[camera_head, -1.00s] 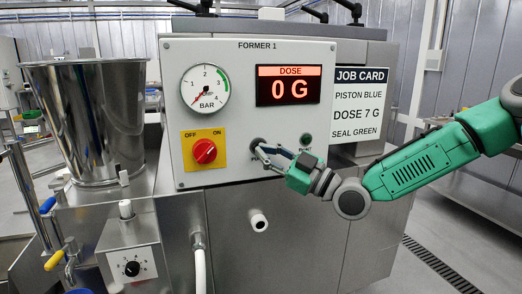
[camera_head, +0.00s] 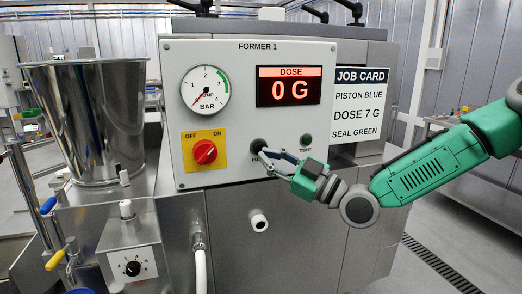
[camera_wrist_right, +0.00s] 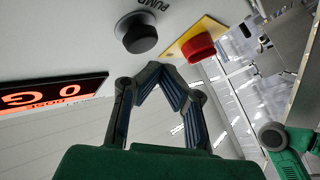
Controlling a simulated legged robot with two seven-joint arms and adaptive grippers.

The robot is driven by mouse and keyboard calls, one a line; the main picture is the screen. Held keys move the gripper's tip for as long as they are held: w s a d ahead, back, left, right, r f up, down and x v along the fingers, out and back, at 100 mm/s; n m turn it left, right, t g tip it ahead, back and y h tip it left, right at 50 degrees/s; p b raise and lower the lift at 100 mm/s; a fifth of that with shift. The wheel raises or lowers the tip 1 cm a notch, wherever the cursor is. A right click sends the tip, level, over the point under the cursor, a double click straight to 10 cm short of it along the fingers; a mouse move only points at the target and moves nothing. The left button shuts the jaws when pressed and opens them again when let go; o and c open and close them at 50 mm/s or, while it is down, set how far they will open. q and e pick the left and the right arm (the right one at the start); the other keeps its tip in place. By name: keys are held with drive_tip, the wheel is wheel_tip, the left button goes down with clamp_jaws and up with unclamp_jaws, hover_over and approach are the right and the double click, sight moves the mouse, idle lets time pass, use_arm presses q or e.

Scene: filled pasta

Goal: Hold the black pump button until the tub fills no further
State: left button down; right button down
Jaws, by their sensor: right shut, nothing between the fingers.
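The black pump button (camera_head: 257,145) sits low on the grey panel, and it shows uncovered in the right wrist view (camera_wrist_right: 137,33) beside the word PUMP. My right gripper (camera_head: 262,156) is shut and empty, its fingertips just below and right of the button in the head view. In the right wrist view the closed fingertips (camera_wrist_right: 155,72) lie apart from the button in the picture; I cannot tell how deep the gap is. I cannot make out a tub for certain; a steel hopper (camera_head: 85,115) stands at the left. My left gripper is out of view.
The red switch (camera_head: 204,152) is left of the button, and a dark green button (camera_head: 306,140) is to its right. The display (camera_head: 289,87) reads 0 G. The gauge needle (camera_head: 201,98) points to the low end. A job card (camera_head: 361,105) hangs at right.

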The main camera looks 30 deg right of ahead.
drive_tip(key=s, duration=0.2)
drive_tip(key=s+a+p, duration=0.1)
drive_tip(key=s, duration=0.1)
drive_tip(key=shift+s, duration=0.2)
idle(0.4)
drive_tip(key=s+a+f+m+g+h+b, duration=0.2)
drive_tip(key=f+g, duration=0.1)
drive_tip(key=f, duration=0.8)
drive_tip(key=s+a+f+m+g+h+b, duration=0.15)
drive_tip(key=f+g, duration=0.25)
drive_tip(key=f, duration=0.7)
drive_tip(key=s+a+f+m+g+h+b, duration=0.2)
drive_tip(key=s+f+m+g, duration=0.1)
drive_tip(key=f, duration=0.7)
drive_tip(key=s+d+f+m+g+h+b, duration=0.1)
drive_tip(key=s+f+g, duration=0.3)
drive_tip(key=s+f, duration=0.6)
drive_tip(key=s+d+f+m+g+h+b, duration=0.1)
drive_tip(key=s+f+m+g+h+b, duration=0.2)
drive_tip(key=s+f, duration=0.7)
drive_tip(key=shift+s+d+f+g+h, duration=0.25)
drive_tip(key=shift+s+g+h, duration=0.3)
drive_tip(key=shift+s, duration=0.15)
